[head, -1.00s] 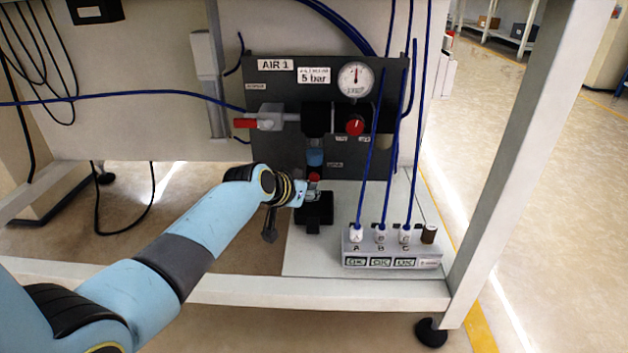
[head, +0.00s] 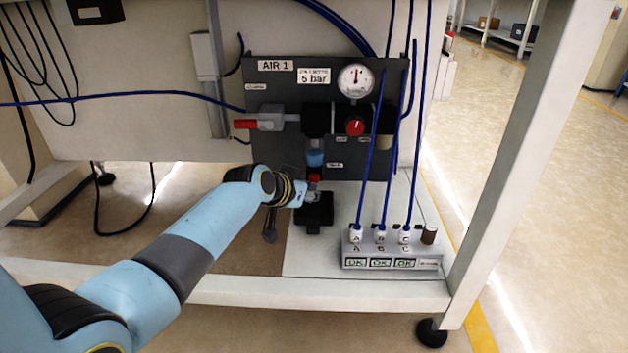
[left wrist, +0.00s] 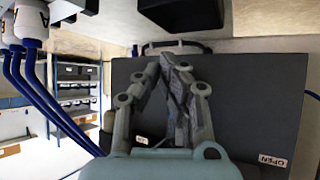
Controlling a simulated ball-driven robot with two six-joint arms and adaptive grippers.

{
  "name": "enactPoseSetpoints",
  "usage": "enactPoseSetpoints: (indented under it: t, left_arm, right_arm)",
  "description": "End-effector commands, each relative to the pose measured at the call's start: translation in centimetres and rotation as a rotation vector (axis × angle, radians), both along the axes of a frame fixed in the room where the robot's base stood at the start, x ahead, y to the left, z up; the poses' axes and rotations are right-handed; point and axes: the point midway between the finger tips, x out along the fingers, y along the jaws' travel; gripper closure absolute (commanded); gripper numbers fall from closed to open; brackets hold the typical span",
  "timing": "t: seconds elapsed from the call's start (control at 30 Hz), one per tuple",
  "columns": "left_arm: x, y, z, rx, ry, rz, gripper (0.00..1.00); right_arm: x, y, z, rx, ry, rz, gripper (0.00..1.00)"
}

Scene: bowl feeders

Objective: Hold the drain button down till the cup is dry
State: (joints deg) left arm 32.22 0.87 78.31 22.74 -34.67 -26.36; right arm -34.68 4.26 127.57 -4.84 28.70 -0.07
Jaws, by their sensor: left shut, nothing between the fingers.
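The filter cup (head: 315,157) hangs under the black regulator unit on the dark AIR 1 panel (head: 275,88), and its lower part looks blue. A small red part (head: 314,178), which looks like the drain button, shows just below the cup. My left gripper (head: 313,188) is right at this red part, from the left and below. Whether it touches or presses it I cannot tell. In the left wrist view its fingers (left wrist: 172,62) are together and empty, in front of the dark panel. The cup and button cannot be made out there. My right gripper is out of view.
A black open pot (head: 315,210) stands on the shelf below the gripper. A gauge (head: 356,80), a red knob (head: 355,126) and a red-handled valve (head: 262,122) are on the panel. A grey block (head: 392,256) with blue hoses stands to the right.

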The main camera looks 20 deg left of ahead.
Motion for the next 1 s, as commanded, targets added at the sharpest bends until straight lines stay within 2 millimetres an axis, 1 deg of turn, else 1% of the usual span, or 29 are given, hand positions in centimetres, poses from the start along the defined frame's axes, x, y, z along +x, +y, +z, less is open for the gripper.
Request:
enactPoseSetpoints:
  t: [0.27, 0.5, 1.0]
  left_arm:
    - [0.09, 0.02, 0.01, 0.000, 0.000, 0.000, 1.00]
    - [0.78, 0.23, 0.05, 0.000, 0.000, 0.000, 1.00]
    - [0.94, 0.28, 0.03, 0.000, 0.000, 0.000, 1.00]
  right_arm:
    - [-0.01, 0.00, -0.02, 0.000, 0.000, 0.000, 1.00]
    - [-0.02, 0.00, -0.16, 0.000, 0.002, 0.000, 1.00]
    - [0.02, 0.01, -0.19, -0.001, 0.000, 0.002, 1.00]
